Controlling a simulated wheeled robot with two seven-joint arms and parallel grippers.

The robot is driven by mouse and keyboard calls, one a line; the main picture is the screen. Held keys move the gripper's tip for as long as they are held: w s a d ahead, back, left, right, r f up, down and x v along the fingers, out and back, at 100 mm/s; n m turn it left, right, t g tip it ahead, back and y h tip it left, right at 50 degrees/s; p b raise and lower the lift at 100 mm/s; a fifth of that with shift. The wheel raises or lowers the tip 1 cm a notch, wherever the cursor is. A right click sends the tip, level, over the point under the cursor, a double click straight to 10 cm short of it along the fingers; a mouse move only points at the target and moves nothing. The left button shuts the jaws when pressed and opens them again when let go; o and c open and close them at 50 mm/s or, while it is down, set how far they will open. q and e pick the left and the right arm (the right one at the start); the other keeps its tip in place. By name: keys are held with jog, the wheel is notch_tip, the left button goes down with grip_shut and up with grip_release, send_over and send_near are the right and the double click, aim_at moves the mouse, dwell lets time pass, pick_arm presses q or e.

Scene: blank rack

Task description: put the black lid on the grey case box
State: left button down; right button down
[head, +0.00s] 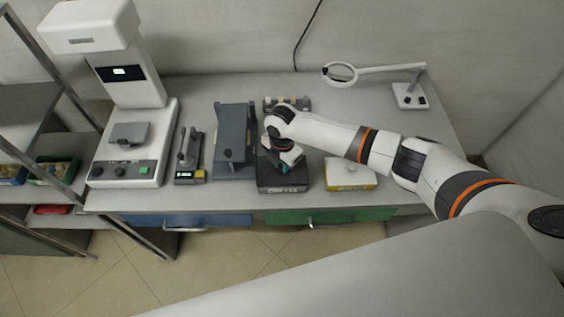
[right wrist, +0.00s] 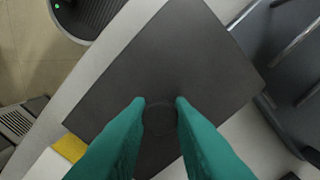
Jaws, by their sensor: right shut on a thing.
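The black lid (right wrist: 165,60) is a flat dark square plate that fills the middle of the right wrist view. My right gripper (right wrist: 160,103) has its green fingers shut on a small round knob on the lid. In the head view the right gripper (head: 287,164) points down over the dark grey case box (head: 283,187), which has a light label on its front. The lid lies at the top of the box there, partly hidden by the gripper. I cannot tell whether it rests on the rim or hangs just above. My left gripper is not in view.
A grey stand (head: 234,135) is close on the left, with a small black device (head: 188,165) and a white instrument (head: 135,140) beyond. A yellow and white box (head: 350,174) is close on the right. A magnifier lamp (head: 408,95) stands behind right. The table's front edge is near.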

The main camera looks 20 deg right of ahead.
aim_at(281, 166)
jog(key=shift+f+b, duration=0.6)
jog(key=shift+f, duration=0.25)
jog(key=c, duration=1.2)
grip_release()
notch_tip(281, 166, up, 12)
jog(key=shift+r+b, duration=0.1)
jog(key=shift+b, duration=0.7)
jog(key=shift+a, duration=0.1)
